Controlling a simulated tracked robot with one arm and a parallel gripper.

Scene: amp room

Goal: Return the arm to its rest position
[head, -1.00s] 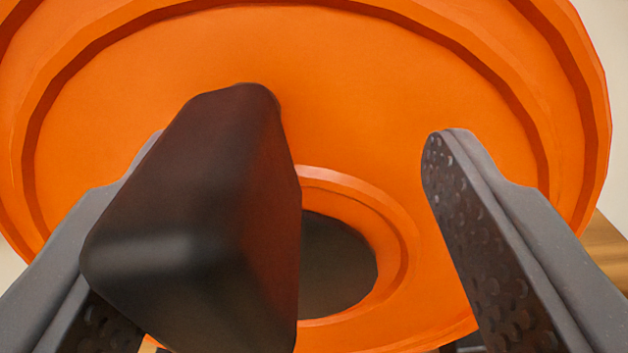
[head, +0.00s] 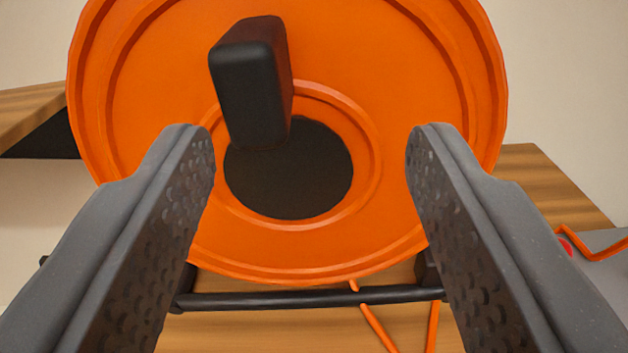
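My gripper (head: 310,140) is open in the head view, with one finger at the left and one at the right and nothing between them. Beyond the fingers stands a large orange reel disc (head: 400,120) with a dark round hub (head: 290,185). A black block-shaped handle (head: 250,85) sticks out from the disc toward the camera, above the hub. The fingers look apart from the handle. The fingers cover parts of the disc's lower left and right sides.
A black bar (head: 310,299) of a stand runs below the disc, over a wooden surface (head: 270,335). An orange cable (head: 375,325) hangs down there. At the right are a wooden top (head: 545,180) and a grey surface with more orange cable (head: 600,252). A wooden shelf (head: 35,108) is at the left.

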